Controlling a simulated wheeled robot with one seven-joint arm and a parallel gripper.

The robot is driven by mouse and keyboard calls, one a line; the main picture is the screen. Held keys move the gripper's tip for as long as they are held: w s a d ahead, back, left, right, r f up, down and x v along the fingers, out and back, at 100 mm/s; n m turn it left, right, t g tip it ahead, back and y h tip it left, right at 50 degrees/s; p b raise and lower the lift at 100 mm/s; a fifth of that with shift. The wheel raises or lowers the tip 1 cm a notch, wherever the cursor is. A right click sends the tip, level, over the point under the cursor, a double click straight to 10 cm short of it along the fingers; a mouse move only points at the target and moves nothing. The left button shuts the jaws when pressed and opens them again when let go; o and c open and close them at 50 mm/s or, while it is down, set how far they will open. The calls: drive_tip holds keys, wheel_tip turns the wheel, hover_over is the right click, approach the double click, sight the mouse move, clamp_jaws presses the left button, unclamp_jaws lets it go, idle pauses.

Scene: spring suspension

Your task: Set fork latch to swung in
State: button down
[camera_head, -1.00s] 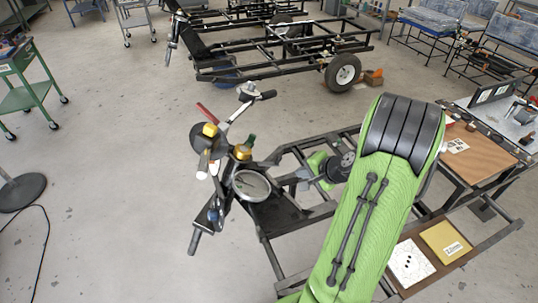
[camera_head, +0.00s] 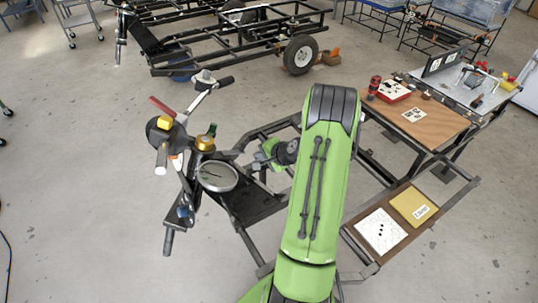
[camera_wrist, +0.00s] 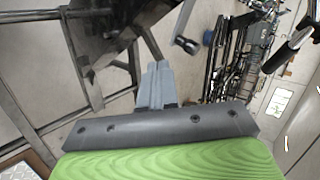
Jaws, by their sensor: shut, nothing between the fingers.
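The motorcycle-like front end with handlebars and a round mirror-like disc (camera_head: 216,177) stands left of centre in the head view. I cannot surely pick out the fork latch. In the wrist view a grey lever (camera_wrist: 186,42) with a dark rounded end hangs ahead and right of my gripper (camera_wrist: 157,68), apart from it in the picture. It may be the latch, but I cannot tell, nor how it is swung. My gripper's grey fingers are together and empty. In the head view my green arm reaches over the frame and hides part of it.
A black tubular frame (camera_head: 250,212) runs behind the handlebars. A wheeled chassis (camera_head: 225,55) stands at the back. Floor at the left is open.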

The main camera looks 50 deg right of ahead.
drive_tip(key=w, duration=0.4)
drive_tip(key=shift+w+d, duration=0.1)
drive_tip(key=shift+w, duration=0.2)
drive_tip(key=shift+f, duration=0.1)
